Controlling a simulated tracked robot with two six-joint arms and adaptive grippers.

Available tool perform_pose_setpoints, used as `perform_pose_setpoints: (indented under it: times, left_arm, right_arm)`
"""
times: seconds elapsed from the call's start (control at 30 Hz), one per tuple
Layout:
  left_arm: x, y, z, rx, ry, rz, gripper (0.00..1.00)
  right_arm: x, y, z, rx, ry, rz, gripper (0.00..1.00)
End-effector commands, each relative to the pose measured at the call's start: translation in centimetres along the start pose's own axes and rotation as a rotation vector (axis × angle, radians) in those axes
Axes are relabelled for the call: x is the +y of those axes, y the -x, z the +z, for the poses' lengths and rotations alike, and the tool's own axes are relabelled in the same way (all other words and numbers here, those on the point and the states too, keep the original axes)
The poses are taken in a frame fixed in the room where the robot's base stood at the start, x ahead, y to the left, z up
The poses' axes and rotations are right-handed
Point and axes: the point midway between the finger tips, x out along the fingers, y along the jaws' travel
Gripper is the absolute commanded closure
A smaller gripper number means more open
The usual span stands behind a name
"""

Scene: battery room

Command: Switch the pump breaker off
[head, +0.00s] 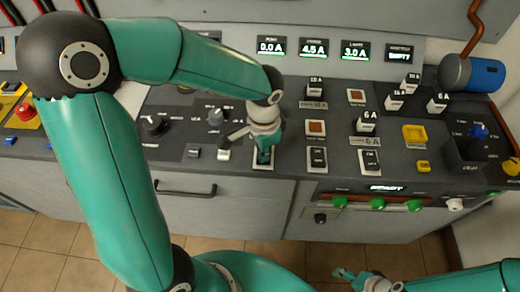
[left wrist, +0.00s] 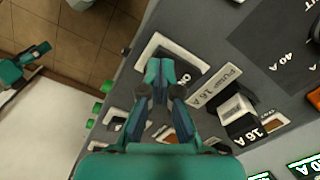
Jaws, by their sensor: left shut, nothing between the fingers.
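My left gripper (head: 264,156) is shut and empty. It is low over the pump breaker (head: 257,168), whose pale frame shows around the fingertips. In the left wrist view the gripper (left wrist: 160,66) hides much of this breaker (left wrist: 156,42), and "ON" reads at its uncovered end. I cannot tell whether the fingertips touch the rocker or which way it is tilted. The label "PUMP 16 A" (left wrist: 214,86) lies beside it. The pump display (head: 271,47) reads 0.0 A. My right gripper (head: 344,274) is low in front of the cabinet, away from the panel; its jaw gap is unclear.
Two similar breakers (head: 317,158) (head: 370,161) stand to the right. Fuses with white labels (head: 366,123) stick up from the panel. Knobs (head: 153,124) are at the left, and green buttons (head: 377,204) line the front edge. A blue cylinder (head: 487,75) lies at the back right.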

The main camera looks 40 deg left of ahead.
Motion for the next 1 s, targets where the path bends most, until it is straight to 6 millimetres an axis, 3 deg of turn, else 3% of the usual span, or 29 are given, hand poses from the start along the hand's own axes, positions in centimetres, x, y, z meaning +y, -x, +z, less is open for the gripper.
perform_pose_setpoints:
  times: [0.27, 1.0]
  left_arm:
    - [0.0, 0.4, 0.0, 0.0, 0.0, 0.0, 1.0]
    - [0.0, 6.3, 0.0, 0.001, 0.0, 0.0, 1.0]
  right_arm:
    - [-0.1, 0.3, 0.0, 0.0, 0.0, 0.0, 0.33]
    - [-1.7, 4.7, 0.0, 0.0, 0.0, 0.0, 0.33]
